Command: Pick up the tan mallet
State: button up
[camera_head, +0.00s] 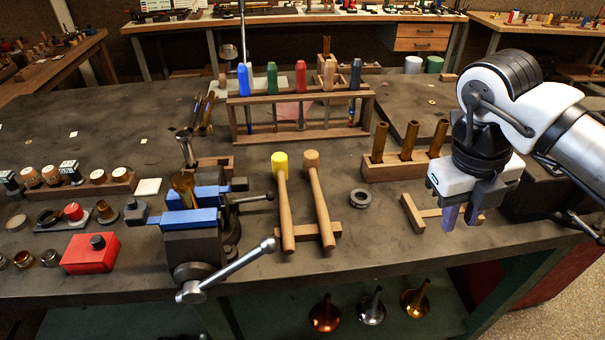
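The tan mallet (319,203) lies on the workbench with its head away from me and its handle pointing towards the front edge. Its handle rests across a small wooden block (335,229). A second mallet with a yellow head (282,198) lies just left of it, roughly parallel and apart from it. My gripper (462,217) is well to the right of both mallets, pointing down over the right part of the bench. A gap shows between its fingers, and I see nothing held between them. Both mallets are in full view.
A metal ring (360,198) lies right of the tan mallet. A block with brass tubes (393,167) and a wooden piece (412,212) stand nearer my gripper. The vise (198,232) is at left, its handle reaching near the yellow mallet. A screwdriver rack (300,97) stands behind.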

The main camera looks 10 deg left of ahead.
aim_at(311, 158)
jog(key=i+j, duration=0.15)
jog(key=j, duration=0.25)
jog(key=i+j, duration=0.1)
jog(key=j, duration=0.35)
jog(key=i+j, duration=0.15)
jog(key=j, duration=0.25)
